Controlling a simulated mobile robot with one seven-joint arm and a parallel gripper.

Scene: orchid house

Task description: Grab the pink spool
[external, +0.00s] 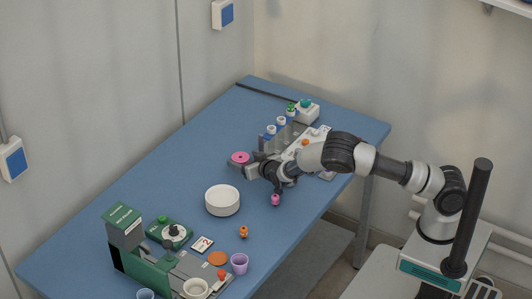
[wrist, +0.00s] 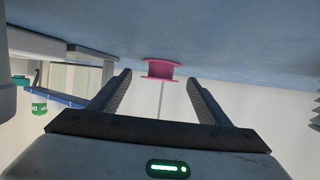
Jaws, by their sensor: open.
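The pink spool (external: 239,158) stands on the blue table, its round top with a centre hole facing up in the external view. In the wrist view the spool (wrist: 160,69) shows two pink flanges, and a thin pale line runs from it toward my gripper. My gripper (wrist: 159,77) is open, one finger on each side of the spool's line, with gaps on both sides; the spool appears just beyond or level with the fingertips. In the external view my gripper (external: 246,166) reaches low over the table beside the spool, and the arm hides part of it.
A grey rack with small bottles (external: 281,121) stands behind my gripper. A small pink object (external: 275,199) is near the front edge, beside my wrist. The table's back left is clear.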

